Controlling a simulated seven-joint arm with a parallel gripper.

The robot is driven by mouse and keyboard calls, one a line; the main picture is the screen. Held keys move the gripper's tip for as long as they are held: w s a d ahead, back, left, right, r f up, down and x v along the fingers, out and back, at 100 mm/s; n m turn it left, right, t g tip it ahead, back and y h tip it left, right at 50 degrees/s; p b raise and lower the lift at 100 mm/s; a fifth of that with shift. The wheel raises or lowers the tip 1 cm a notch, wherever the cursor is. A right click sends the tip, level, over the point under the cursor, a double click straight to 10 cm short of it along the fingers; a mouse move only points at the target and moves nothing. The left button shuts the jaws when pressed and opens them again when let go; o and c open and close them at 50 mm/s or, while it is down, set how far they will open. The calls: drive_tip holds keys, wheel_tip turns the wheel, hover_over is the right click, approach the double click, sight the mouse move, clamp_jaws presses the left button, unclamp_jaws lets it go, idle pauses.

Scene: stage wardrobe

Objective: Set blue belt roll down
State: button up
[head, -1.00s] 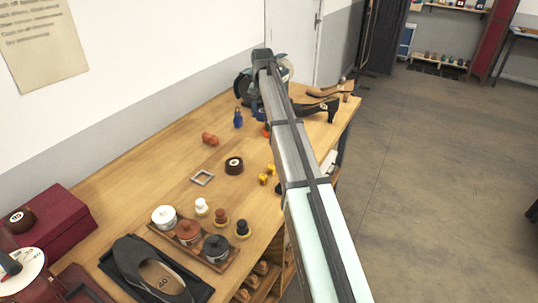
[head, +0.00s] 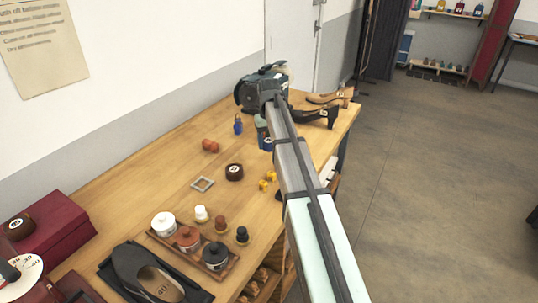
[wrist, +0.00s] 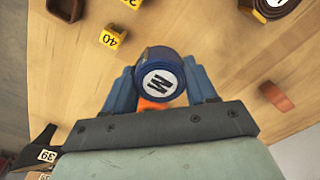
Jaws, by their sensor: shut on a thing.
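The blue belt roll (wrist: 160,76) is a short dark-blue cylinder with a white face label bearing a black letter. It sits between the two blue fingers of my gripper (wrist: 163,88), which is shut on it. In the head view, my gripper (head: 264,132) hangs over the far right part of the wooden table, and the roll (head: 268,144) shows only as a small blue patch partly behind my arm. I cannot tell whether the roll touches the table. An orange thing (wrist: 150,104) shows just behind the roll.
An orange-brown cylinder (head: 210,146), a blue bottle (head: 238,125) and a brown roll (head: 234,172) stand left of my gripper. Dark shoes (head: 318,115) lie behind on the right. Bare wood (head: 165,165) lies left.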

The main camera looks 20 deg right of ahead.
sight(269, 160)
drive_tip(key=shift+f, duration=2.8)
drive_tip(key=shift+f, duration=0.15)
drive_tip(key=o, duration=1.1)
wheel_tip(269, 160, up, 12)
drive_tip(key=shift+r, duration=0.2)
